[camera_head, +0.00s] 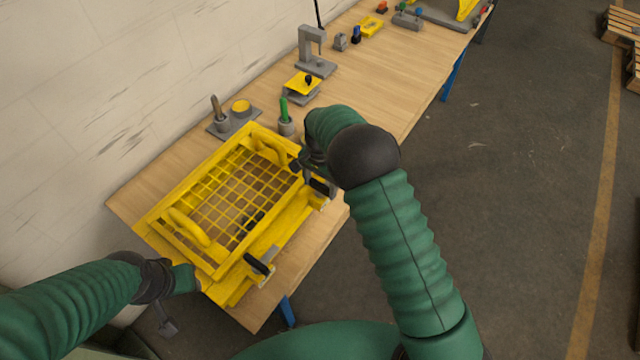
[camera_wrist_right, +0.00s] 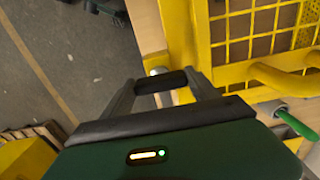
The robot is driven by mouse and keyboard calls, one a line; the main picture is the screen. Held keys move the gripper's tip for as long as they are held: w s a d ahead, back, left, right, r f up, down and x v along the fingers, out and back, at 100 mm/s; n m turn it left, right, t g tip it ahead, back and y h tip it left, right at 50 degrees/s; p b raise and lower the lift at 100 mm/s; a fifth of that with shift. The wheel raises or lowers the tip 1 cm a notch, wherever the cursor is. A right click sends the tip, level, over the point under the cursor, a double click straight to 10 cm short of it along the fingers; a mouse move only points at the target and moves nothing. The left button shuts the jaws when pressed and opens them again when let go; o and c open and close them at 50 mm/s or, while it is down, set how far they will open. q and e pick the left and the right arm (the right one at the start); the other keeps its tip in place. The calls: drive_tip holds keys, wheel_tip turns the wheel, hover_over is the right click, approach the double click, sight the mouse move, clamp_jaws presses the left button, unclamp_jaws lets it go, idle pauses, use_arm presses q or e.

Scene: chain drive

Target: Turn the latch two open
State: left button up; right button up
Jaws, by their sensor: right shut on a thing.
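A yellow fixture with a grid basket (camera_head: 148,232) stands on the bench's near end. Two latches with black handles are on its right side. The near latch (camera_head: 260,265) is free. My right gripper (camera_head: 315,178) is at the far latch (camera_head: 323,188). In the right wrist view my right gripper (camera_wrist_right: 162,88) is shut on that latch's black handle (camera_wrist_right: 160,81), which lies crosswise between the fingers. I cannot tell from labels which latch is number two. My left gripper (camera_head: 190,280) is by the fixture's near left corner; its fingers are not clear.
The wooden bench (camera_head: 385,75) runs back along the wall. A green-handled tool in a grey holder (camera_head: 286,126) stands just behind the fixture. A grey press (camera_head: 315,55) and small yellow parts stand farther back. The floor right of the bench is open.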

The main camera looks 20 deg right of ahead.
sight(321, 183)
drive_tip(key=shift+w+d+r, duration=0.1)
drive_tip(key=shift+w+r, duration=0.1)
drive_tip(key=shift+w, duration=0.05)
drive_tip(key=o, duration=1)
drive_tip(key=shift+o, duration=1.8)
drive_tip(key=shift+f, duration=0.2)
wheel_tip(321, 183, up, 17)
drive_tip(key=b, duration=0.2)
drive_tip(key=shift+f, duration=0.15)
